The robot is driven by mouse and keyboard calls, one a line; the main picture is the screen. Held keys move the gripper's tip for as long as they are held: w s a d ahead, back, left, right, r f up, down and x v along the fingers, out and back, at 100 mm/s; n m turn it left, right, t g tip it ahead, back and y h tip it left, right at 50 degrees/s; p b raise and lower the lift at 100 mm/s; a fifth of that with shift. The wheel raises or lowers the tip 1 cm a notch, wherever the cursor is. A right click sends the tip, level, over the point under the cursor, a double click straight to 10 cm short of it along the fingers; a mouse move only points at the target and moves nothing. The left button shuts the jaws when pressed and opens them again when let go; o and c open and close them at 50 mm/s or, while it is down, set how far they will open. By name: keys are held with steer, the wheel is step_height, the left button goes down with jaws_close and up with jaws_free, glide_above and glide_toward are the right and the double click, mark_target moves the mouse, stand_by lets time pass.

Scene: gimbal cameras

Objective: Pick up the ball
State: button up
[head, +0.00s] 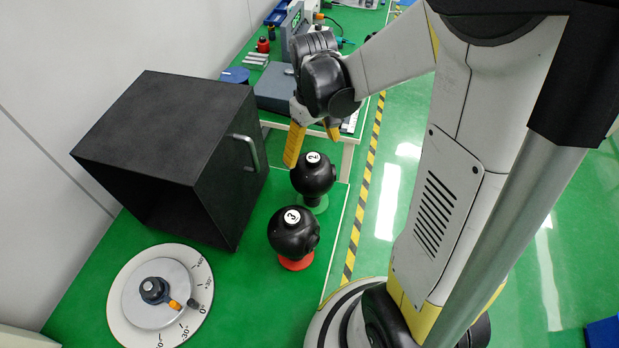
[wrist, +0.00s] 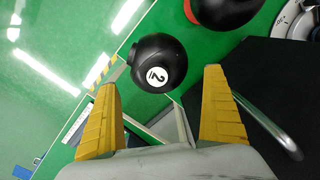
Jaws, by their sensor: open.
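Two black balls stand on the green table. The other ball, marked 3 (head: 292,238), sits on a red base (head: 296,263), nearer the robot's base. My gripper (head: 311,148) is open and empty, just above ball 2 in the head view, with its yellow fingers pointing down. In the wrist view, ball 2 (wrist: 157,68) shows between and beyond the two yellow fingertips (wrist: 160,80), apart from them. Ball 3 (wrist: 226,10) is cut off at the top edge there.
A black open-fronted box (head: 178,150) with a metal handle (head: 247,152) stands left of the balls. A white dial (head: 124,303) lies at the front left. A table with tools (head: 343,60) is behind. Yellow-black tape (head: 365,200) runs along the floor right of the balls.

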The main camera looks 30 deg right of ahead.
mark_target(314, 158)
steer(key=f+b, duration=0.1)
steer(key=f, duration=0.1)
steer(key=f+b, duration=0.1)
steer(key=f, duration=0.2)
steer(key=shift+w+d+f, duration=0.2)
steer(key=shift+f, duration=0.05)
steer(key=shift+r, duration=0.1)
steer(key=shift+s, duration=0.15)
steer(key=c, duration=2)
